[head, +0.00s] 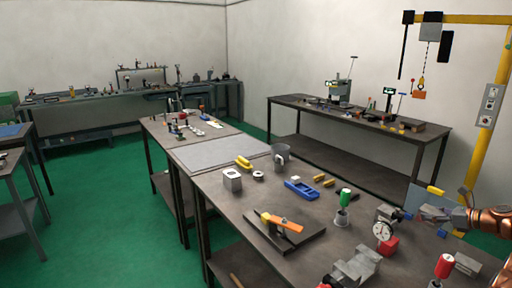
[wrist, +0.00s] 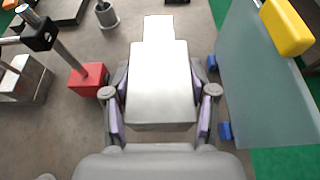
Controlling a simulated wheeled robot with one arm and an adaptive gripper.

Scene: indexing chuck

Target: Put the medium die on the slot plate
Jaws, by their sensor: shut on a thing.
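A stepped bare-metal block, which I take for the medium die (wrist: 160,85), sits between the purple-padded fingers of my gripper (wrist: 160,113). The pads press on both its sides, and its narrower end points away from me. In the head view my gripper (head: 437,213) is at the right, above the bench, with the grey block in it. A dark flat plate (head: 262,236) with an orange and yellow piece on it lies on the bench to the left. I cannot tell whether this is the slot plate.
A red block (wrist: 88,80) with a post and a dial gauge (head: 383,231) stand left of my gripper. A translucent panel (wrist: 260,90) with a yellow piece is close on its right. A grey stepped fixture (head: 355,266) and a red-handled tool (head: 444,266) are nearer the front.

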